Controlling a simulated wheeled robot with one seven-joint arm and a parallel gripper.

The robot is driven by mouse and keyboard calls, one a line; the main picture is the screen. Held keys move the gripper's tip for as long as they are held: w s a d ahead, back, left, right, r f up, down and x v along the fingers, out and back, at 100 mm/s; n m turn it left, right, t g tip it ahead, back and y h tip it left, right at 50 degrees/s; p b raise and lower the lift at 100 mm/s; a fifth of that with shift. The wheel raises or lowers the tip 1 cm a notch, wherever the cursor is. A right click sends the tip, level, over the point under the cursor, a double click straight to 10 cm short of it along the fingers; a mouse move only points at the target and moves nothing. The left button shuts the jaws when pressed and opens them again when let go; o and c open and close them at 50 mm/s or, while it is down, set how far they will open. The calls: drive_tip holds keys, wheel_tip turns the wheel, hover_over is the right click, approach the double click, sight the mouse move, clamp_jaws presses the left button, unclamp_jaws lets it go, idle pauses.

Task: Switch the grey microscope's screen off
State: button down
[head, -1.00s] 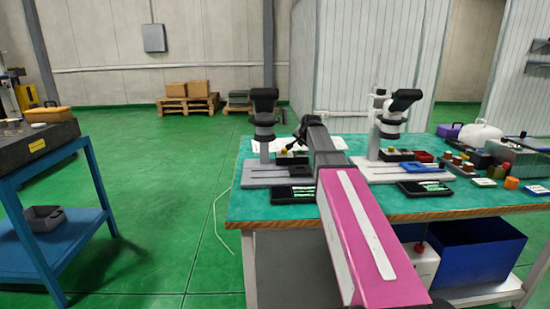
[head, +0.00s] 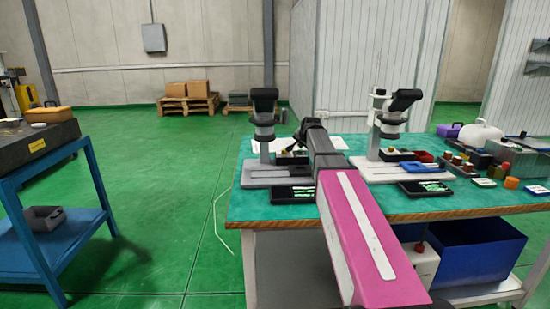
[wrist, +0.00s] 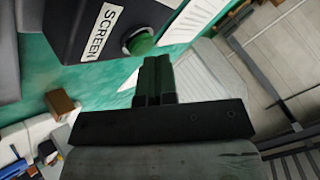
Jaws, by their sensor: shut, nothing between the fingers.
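The grey microscope (head: 264,125) stands at the left of the green-topped bench, on a light grey base. In the wrist view a dark box (wrist: 85,30) carries a white label reading SCREEN (wrist: 100,31) and a round green button (wrist: 138,42) in a pale ring. My gripper (wrist: 155,62) is shut and empty, its tips very close to the button; I cannot tell whether they touch. In the head view my arm partly hides the area behind it.
A blue tray (head: 420,168) and several small parts crowd the bench's right side. A blue cart (head: 50,215) stands left, with clear green floor between.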

drive_tip(key=shift+f, duration=0.25)
idle(0.3)
drive_tip(key=shift+r, duration=0.75)
drive_tip(key=shift+r, duration=3)
